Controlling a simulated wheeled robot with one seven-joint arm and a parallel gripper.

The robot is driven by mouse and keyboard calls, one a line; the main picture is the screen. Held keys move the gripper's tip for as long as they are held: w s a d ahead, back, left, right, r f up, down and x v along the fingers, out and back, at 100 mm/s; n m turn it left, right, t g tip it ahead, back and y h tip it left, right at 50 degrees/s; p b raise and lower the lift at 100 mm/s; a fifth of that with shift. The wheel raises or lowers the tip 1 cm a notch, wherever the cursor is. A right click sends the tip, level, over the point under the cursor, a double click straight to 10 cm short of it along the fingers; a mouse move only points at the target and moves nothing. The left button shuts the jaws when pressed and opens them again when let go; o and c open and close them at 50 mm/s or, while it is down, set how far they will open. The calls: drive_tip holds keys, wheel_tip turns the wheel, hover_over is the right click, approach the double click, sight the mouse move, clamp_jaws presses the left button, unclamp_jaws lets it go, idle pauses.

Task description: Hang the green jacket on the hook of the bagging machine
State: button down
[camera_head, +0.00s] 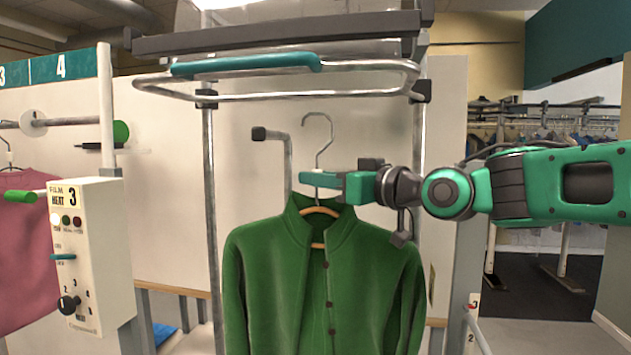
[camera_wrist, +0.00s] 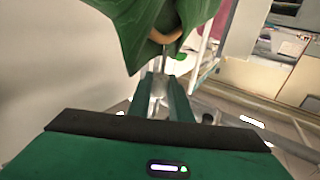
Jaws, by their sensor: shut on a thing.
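The green jacket (camera_head: 320,285) hangs upright on a wooden hanger (camera_head: 318,211) with a wire hook (camera_head: 319,135). My gripper (camera_head: 322,180) is shut on the hanger's neck, just above the collar, coming from the right. In the wrist view the jacket (camera_wrist: 140,30) fills the top, and the hanger's metal neck shows between the fingers (camera_wrist: 165,90). The machine's hook (camera_head: 273,135) is a grey bent rod with a dark end cap. The wire hook is to the right of this rod in the picture and looks apart from it; their depth difference I cannot tell.
The bagging machine's chrome frame with a teal handle bar (camera_head: 246,65) spans above the hooks. A control panel (camera_head: 88,250) marked 3 stands at left, beside a pink garment (camera_head: 38,240). A pale panel lies behind the jacket. Clothes racks (camera_head: 560,135) stand far right.

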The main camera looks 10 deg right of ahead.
drive_tip(key=shift+a+r, duration=0.15)
drive_tip(key=shift+w+a, duration=0.5)
drive_tip(key=shift+a, duration=0.85)
drive_tip(key=shift+w+a, duration=0.5)
drive_tip(key=shift+a, duration=0.8)
drive_tip(key=shift+w+a, duration=0.5)
drive_tip(key=shift+a, duration=0.85)
drive_tip(key=shift+a+f, duration=0.1)
drive_tip(key=shift+f, duration=1.1)
